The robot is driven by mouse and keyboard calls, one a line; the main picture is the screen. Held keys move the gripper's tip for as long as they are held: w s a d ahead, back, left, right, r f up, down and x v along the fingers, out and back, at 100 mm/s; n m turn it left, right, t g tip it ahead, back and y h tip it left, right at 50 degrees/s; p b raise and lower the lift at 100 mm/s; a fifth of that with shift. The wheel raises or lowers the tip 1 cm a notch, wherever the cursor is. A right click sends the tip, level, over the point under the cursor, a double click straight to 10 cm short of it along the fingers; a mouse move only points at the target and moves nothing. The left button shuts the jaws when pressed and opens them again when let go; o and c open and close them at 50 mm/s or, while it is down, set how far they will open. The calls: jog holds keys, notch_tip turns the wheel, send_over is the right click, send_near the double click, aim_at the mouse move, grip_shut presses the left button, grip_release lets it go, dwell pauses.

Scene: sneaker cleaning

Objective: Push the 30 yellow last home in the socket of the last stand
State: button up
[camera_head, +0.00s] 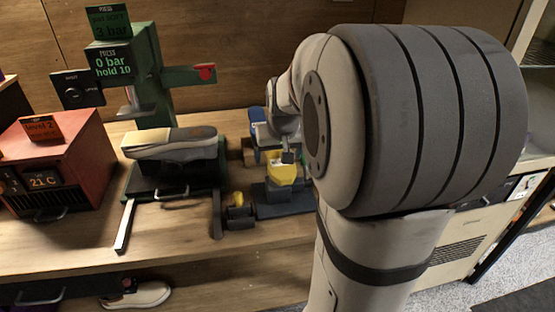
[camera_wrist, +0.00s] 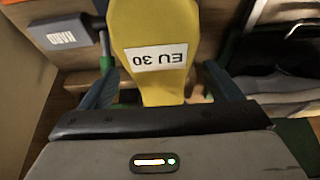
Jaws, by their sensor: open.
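The yellow last (camera_head: 281,173) is at the dark last stand (camera_head: 283,205) on the bench in the head view. In the wrist view the yellow last (camera_wrist: 165,85) fills the middle, with a white label reading "EU 30" upside down. My gripper (camera_wrist: 163,72) is open, with one finger on each side of the last and gaps visible between. In the head view my gripper (camera_head: 288,156) is small and partly hidden by my arm. The socket is hidden, so I cannot tell how deep the last sits.
A shoe (camera_head: 175,145) rests on a green-based fixture left of the stand, under a green press (camera_head: 150,75). A red box (camera_head: 60,160) reads 21 C. A grey block labelled "HARD" (camera_wrist: 62,35) lies near the left finger. A small yellow piece (camera_head: 238,199) stands left of the stand.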

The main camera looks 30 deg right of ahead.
jog(key=shift+v, duration=1.95)
jog(key=s+a+f+n+g+y+p, duration=0.1)
jog(key=s+a+f+n+p, duration=0.1)
jog(key=s+a, duration=1.2)
jog(key=s+n+p, duration=0.1)
jog(key=s, duration=0.1)
jog(key=shift+s+f+g, duration=0.25)
jog(key=shift+f+g, duration=0.15)
